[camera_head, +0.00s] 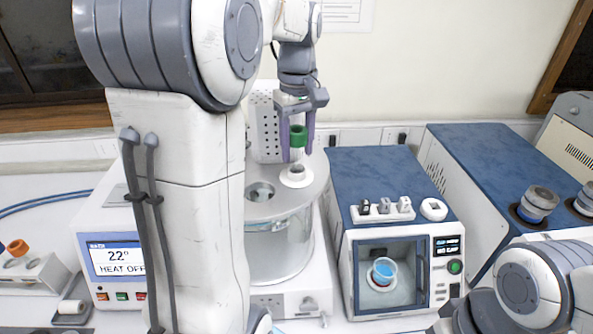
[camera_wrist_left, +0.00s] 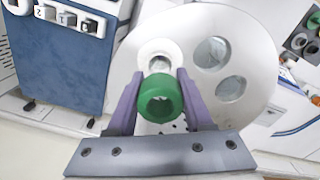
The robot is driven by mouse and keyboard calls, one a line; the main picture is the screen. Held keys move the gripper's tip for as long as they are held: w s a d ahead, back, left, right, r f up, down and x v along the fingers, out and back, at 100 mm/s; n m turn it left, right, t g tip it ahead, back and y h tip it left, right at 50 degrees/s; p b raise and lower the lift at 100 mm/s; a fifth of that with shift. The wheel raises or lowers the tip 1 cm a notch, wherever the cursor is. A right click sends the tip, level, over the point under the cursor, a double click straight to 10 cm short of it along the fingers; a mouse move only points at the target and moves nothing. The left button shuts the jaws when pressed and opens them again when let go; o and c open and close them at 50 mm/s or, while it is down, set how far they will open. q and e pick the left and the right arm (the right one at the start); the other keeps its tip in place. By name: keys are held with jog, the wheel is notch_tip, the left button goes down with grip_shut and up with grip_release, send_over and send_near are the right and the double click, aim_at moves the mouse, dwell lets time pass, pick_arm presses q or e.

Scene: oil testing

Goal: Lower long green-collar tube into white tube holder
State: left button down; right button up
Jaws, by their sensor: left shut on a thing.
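The long green-collar tube shows mainly as its green collar (camera_head: 298,136), also seen from above in the left wrist view (camera_wrist_left: 161,98). My left gripper (camera_head: 297,142) has its two purple fingers closed on either side of the collar. The white tube holder (camera_head: 296,177) is a white ring on the round lid of the glass bath, right below the collar. In the left wrist view the white ring (camera_wrist_left: 159,47) lies just beyond the collar. The tube's lower part is hardly visible, so I cannot tell how deep it sits. My right gripper is not clearly seen.
The round bath lid (camera_head: 310,190) has further openings, one (camera_head: 261,192) left of the holder. A blue-topped box (camera_head: 380,180) with a small windowed chamber stands to the right. A heater display (camera_head: 115,260) is at left. A perforated white panel (camera_head: 262,125) rises behind the bath.

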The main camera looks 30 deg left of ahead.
aim_at(297, 168)
pick_arm(q)
jog(key=shift+f, duration=0.15)
jog(key=shift+f+b, duration=1.35)
jog(key=shift+f, duration=0.5)
jog(key=shift+f+b, duration=0.4)
jog(key=shift+f, duration=0.4)
jog(key=shift+s+f+p, duration=0.15)
jog(key=shift+s+p, duration=0.05)
jog(key=shift+p, duration=0.1)
jog(key=shift+r, duration=0.2)
